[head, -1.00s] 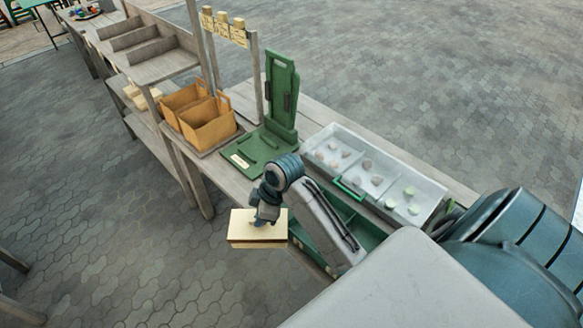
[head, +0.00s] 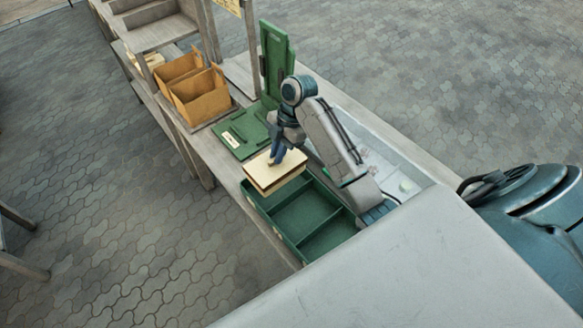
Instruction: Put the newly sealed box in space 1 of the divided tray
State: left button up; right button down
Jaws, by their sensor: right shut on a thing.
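A cream-coloured flat box (head: 275,172) is held in my right gripper (head: 276,158), which is shut on its top. The box hangs over the left end of the green divided tray (head: 292,250), covering part of that end. The green tray has several compartments, and those in sight look empty. No space number can be read. My left gripper is not in view.
A green stand with an upright panel (head: 277,62) and a flat base (head: 238,138) stands just beyond the tray. An orange-brown divided carrier (head: 196,92) is further left. A pale bin (head: 385,150) lies behind my right arm. Paved floor is clear at left.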

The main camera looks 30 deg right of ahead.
jog(key=shift+d+f, duration=0.1)
jog(key=shift+d, duration=0.25)
jog(key=shift+d+f+b, duration=0.1)
jog(key=shift+f+b, duration=0.25)
jog(key=shift+b, duration=0.1)
jog(key=shift+b+x, duration=1.1)
jog(key=shift+b, duration=0.1)
notch_tip(320, 180, down, 2)
jog(key=shift+f+p, duration=0.2)
jog(key=shift+p, duration=0.15)
jog(key=f, duration=0.1)
jog(key=f+p, duration=0.1)
jog(key=f, duration=0.1)
jog(key=shift+d+f, duration=0.2)
jog(key=shift+d, duration=0.05)
jog(key=shift+a+f, duration=0.1)
jog(key=shift+f, duration=0.4)
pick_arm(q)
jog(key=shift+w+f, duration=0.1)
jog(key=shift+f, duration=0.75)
pick_arm(e)
jog(key=shift+w, duration=0.1)
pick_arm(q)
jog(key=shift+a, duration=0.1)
pick_arm(e)
jog(key=shift+f, duration=0.15)
